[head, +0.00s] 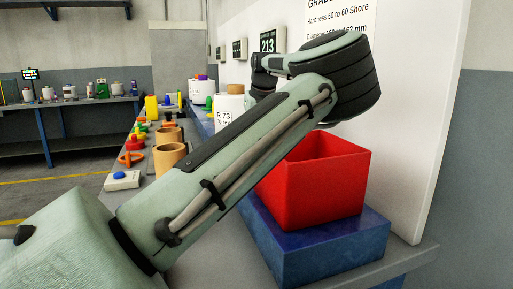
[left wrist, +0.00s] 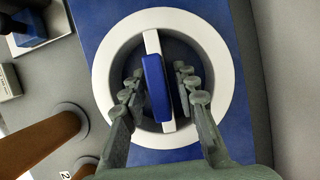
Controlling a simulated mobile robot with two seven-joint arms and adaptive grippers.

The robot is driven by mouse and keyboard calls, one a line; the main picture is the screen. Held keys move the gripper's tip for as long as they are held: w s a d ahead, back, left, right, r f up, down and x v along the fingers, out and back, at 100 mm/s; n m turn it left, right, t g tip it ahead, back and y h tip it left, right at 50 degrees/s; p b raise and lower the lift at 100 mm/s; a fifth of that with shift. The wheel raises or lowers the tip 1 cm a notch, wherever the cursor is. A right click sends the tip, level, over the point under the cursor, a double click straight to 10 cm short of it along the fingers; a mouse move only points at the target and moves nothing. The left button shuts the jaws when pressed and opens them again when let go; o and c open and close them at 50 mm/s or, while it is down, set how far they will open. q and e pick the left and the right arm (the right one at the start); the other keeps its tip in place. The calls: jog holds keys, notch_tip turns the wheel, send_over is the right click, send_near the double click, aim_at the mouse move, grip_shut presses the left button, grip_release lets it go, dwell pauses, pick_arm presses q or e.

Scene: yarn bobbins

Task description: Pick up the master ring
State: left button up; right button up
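The master ring, a thick white ring (left wrist: 108,70) with a narrow white bar across its opening and a blue handle (left wrist: 156,85) on that bar, lies flat on a blue surface in the left wrist view. My left gripper (left wrist: 159,82) is open above it. Its fingers stand on either side of the blue handle, with a visible gap on each side. How far the fingertips reach down beside the handle is hard to tell. I cannot make out the ring in the head view, where my left arm blocks much of the bench. My right gripper is not in view.
A red bin (head: 318,190) stands on a blue block (head: 325,248) at the right, beside a white panel (head: 415,120). A white cylinder marked R 73 (head: 222,120) and brown tubes (head: 168,157) stand behind my arm. Brown tubes (left wrist: 40,143) also show near the ring.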

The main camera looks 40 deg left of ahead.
pick_arm(q)
grip_shut()
jog(key=shift+r, duration=0.2)
jog(key=shift+a+r, duration=0.1)
jog(key=shift+r, duration=0.25)
notch_tip(320, 180, up, 8)
jog(key=shift+r, duration=0.55)
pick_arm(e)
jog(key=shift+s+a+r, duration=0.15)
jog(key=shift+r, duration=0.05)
